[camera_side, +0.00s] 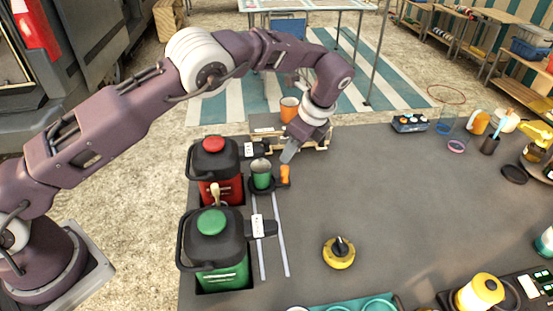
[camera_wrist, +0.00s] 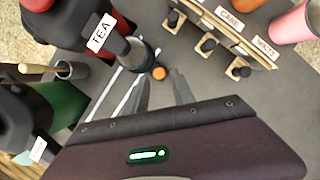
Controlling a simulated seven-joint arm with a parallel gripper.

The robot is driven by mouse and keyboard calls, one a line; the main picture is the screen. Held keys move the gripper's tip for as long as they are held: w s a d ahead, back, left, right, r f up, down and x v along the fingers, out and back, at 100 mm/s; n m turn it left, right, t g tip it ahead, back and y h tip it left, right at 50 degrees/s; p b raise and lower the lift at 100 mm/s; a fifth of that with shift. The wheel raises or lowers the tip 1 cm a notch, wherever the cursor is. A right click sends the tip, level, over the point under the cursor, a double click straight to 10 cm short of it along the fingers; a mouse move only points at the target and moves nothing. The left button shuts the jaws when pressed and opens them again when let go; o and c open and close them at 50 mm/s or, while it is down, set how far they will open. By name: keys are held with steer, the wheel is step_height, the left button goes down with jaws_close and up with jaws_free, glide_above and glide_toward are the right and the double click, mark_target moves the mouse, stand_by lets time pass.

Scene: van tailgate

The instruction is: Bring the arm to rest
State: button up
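My gripper (camera_side: 287,157) hangs low over the grey tabletop (camera_side: 400,190), beside the red dispenser. In the wrist view its two fingers (camera_wrist: 161,82) stand apart with bare table between them, so it is open and empty. A small orange piece (camera_side: 285,174) stands just in front of the fingers in the side view. It shows as a round orange top (camera_wrist: 159,73) just beyond the fingertips in the wrist view. A green cup (camera_side: 262,178) stands left of that piece. Whether a fingertip touches the orange piece cannot be told.
The red dispenser (camera_side: 214,165) and the green dispenser (camera_side: 215,245) stand at the table's left edge. A wooden rack (camera_wrist: 225,38) and an orange cup (camera_side: 289,108) are behind my gripper. A yellow round item (camera_side: 339,257) sits in front. The table's middle is clear.

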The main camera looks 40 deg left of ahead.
steer(key=s+a+r+n+t+h, duration=0.1)
steer(key=s+a+r+n, duration=0.2)
steer(key=r, duration=0.4)
steer(key=s+a+r+n+h, duration=0.1)
steer(key=s+r+n, duration=0.2)
steer(key=s+r, duration=0.3)
steer(key=s+a+r+n+t+h, duration=0.1)
steer(key=s+a+r+n, duration=0.15)
steer(key=r, duration=0.55)
steer(key=s+a+r+n+t+h, duration=0.15)
steer(key=s+r+n, duration=0.25)
steer(key=s, duration=0.9)
steer(key=s+f+n+t, duration=0.2)
steer(key=s+f+n, duration=0.2)
steer(key=s, duration=0.8)
steer(key=shift+f+n, duration=0.2)
steer(key=shift+n, duration=0.25)
